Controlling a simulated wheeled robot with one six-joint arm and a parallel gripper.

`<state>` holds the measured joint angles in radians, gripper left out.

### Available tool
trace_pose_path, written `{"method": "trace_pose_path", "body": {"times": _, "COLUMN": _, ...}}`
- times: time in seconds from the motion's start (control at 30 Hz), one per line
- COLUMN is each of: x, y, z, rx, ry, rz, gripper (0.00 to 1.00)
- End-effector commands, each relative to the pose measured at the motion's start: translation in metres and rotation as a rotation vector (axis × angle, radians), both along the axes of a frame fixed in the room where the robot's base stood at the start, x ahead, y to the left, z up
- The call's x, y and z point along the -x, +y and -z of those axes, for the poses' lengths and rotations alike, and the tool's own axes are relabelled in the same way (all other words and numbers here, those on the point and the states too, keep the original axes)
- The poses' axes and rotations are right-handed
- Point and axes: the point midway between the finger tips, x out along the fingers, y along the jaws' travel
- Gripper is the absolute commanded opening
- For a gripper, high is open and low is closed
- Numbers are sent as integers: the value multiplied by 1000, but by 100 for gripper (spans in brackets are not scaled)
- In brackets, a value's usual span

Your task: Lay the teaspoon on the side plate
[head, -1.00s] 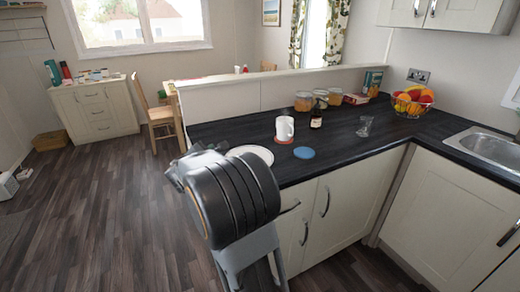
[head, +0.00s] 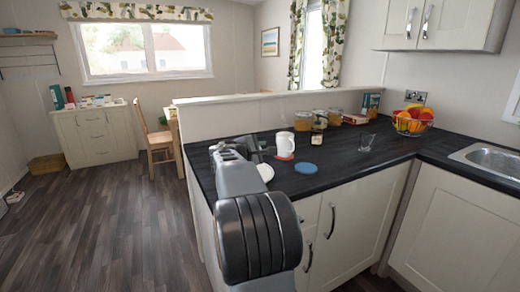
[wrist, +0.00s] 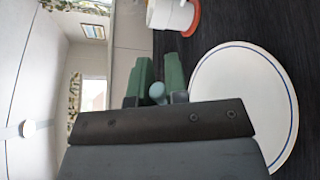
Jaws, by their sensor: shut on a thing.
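My gripper (wrist: 157,90) is shut on the teaspoon (wrist: 157,91), of which only a small pale, rounded end shows between the green fingers in the wrist view. The rest of the spoon is hidden. The side plate (wrist: 245,75), white with a blue line near its rim, lies on the dark worktop right beside the gripper in that view. In the head view the plate (head: 266,173) is partly hidden behind my arm, and my gripper (head: 262,144) is over the worktop near the mug.
A white mug (head: 284,144) stands on a red coaster beyond the plate. A blue disc (head: 306,168) lies to its right.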

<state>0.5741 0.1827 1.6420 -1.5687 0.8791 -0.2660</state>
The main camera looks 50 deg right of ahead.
Motion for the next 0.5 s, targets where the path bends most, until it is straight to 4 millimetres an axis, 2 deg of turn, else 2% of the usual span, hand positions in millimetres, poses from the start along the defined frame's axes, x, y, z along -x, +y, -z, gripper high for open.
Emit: {"method": "trace_pose_path", "body": {"times": 0.5, "x": 0, "y": 0, "z": 41, "rx": 0, "ry": 1, "rz": -1, "gripper": 0}}
